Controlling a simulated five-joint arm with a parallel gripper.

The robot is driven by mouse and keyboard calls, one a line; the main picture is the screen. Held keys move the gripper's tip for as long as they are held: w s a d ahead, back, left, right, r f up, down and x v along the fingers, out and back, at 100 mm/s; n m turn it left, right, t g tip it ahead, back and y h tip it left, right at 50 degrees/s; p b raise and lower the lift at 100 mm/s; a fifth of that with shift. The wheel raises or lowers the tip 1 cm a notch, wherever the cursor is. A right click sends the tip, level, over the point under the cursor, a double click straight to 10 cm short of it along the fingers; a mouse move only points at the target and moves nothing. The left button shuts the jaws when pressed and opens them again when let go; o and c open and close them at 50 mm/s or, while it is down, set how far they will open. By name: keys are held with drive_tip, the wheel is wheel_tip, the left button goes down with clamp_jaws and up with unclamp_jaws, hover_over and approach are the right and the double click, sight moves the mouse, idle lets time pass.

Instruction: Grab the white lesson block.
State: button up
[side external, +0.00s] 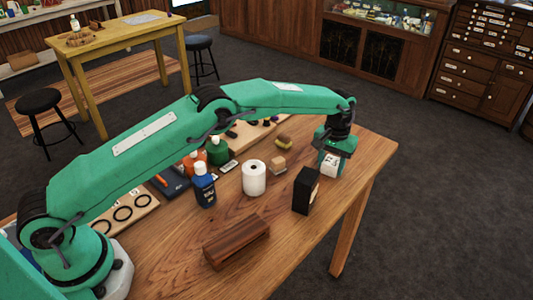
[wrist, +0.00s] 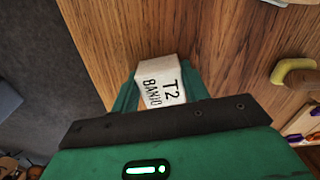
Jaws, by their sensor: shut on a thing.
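The white lesson block (wrist: 162,88) sits between my gripper's two green fingers in the wrist view, with dark lettering reading "T2 BANJO" on the face I see. My gripper (wrist: 160,95) is shut on it. In the side view my gripper (side external: 331,155) points down near the table's far right end, and the white block (side external: 330,165) shows at its fingertips. Whether the block touches the table is hard to tell.
The table's right edge is close to my gripper. The front right is bare.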

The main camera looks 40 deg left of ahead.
sight(331, 163)
drive_tip(key=shift+r, duration=0.15)
drive_tip(key=shift+r, duration=1.85)
drive_tip(key=s+d+r, duration=0.7)
drive_tip(key=s+d, duration=0.1)
drive_tip(key=shift+s, duration=0.25)
